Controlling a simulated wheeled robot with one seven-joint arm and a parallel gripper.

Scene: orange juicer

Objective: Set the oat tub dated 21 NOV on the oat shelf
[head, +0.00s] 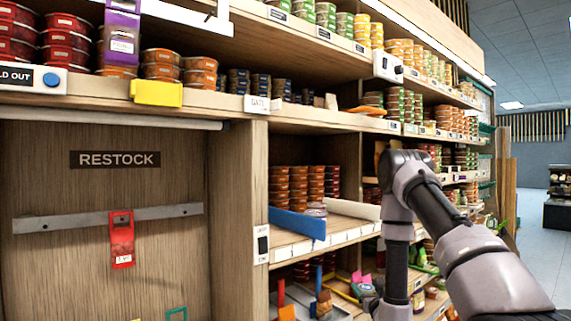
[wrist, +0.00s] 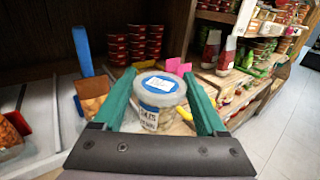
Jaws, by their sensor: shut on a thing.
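In the wrist view a clear tub with a blue-rimmed lid (wrist: 157,84) sits between the green fingers of my gripper (wrist: 157,98). A white label is on its lid and another on its side; the side print looks like "OATS", but I cannot read a date. My gripper is shut on this tub, which looks roughly upright above a shelf surface. In the head view my arm reaches down in front of the lower shelves, and the gripper and tub cannot be made out clearly. A small tag (head: 257,104) on the upper shelf edge may read "OATS"; I cannot be sure.
A blue divider (head: 297,222) juts from the middle shelf, with stacked red tins (head: 295,185) behind. In the wrist view, an orange packet (wrist: 93,95) and a blue upright (wrist: 82,50) stand left, pink cards (wrist: 179,67) behind, bottles (wrist: 227,55) right. A RESTOCK panel (head: 115,190) is left.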

